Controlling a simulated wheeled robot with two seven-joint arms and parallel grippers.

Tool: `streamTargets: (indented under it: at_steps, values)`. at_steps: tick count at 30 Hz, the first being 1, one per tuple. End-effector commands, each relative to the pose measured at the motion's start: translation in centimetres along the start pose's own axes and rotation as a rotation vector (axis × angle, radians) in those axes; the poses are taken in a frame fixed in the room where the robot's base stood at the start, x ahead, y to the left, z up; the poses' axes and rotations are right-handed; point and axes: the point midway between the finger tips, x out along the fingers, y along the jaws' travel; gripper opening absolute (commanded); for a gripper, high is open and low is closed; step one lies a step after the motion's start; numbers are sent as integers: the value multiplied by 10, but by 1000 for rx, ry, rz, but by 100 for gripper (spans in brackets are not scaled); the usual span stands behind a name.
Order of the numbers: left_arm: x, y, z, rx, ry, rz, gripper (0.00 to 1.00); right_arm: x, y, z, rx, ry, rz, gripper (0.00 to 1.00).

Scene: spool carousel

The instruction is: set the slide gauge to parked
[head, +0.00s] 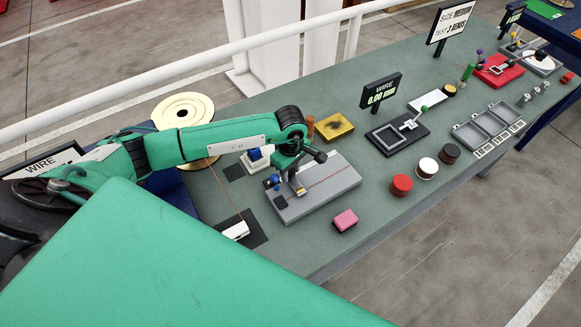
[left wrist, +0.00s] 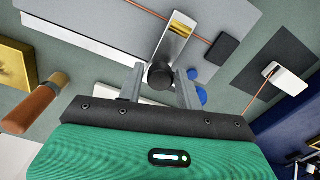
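A grey block (head: 335,184) with a copper wire along its top lies on the bench; it also fills the top of the left wrist view (left wrist: 90,38). A shiny metal slide piece (left wrist: 178,38) with a black knob (left wrist: 161,76) sits across it. My left gripper (head: 298,170) is over this piece. In the left wrist view its two fingers (left wrist: 158,88) stand apart, one on each side of the knob, with a small gap showing. A black gauge device (head: 398,133) with a green-knobbed lever stands behind, by a sign reading WIRE 0.00 (head: 381,93). My right gripper is out of view.
A pink block (head: 345,220) lies in front of the grey block. A red cylinder (head: 402,185) stands right of it. A white clip (left wrist: 287,79) holds the wire end. Bench is clear between items.

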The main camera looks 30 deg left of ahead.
Motion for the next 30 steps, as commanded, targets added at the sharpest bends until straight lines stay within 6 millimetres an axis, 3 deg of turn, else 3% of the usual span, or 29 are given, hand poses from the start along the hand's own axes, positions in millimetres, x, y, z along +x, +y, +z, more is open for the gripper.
streamTargets:
  at_steps: [5, 11, 20, 26, 30]
  values:
    - [0, 0, 0, 0, 0, 0, 35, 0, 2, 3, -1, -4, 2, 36]
    - [0, 0, 0, 0, -1, 0, 0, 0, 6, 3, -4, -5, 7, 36]
    - [2, 6, 2, 0, -1, 2, 0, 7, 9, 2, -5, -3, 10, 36]
    - [5, 30, 8, 1, -1, 6, 0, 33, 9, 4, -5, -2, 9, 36]
    - [7, 56, 15, 1, -1, 8, 0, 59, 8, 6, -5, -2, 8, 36]
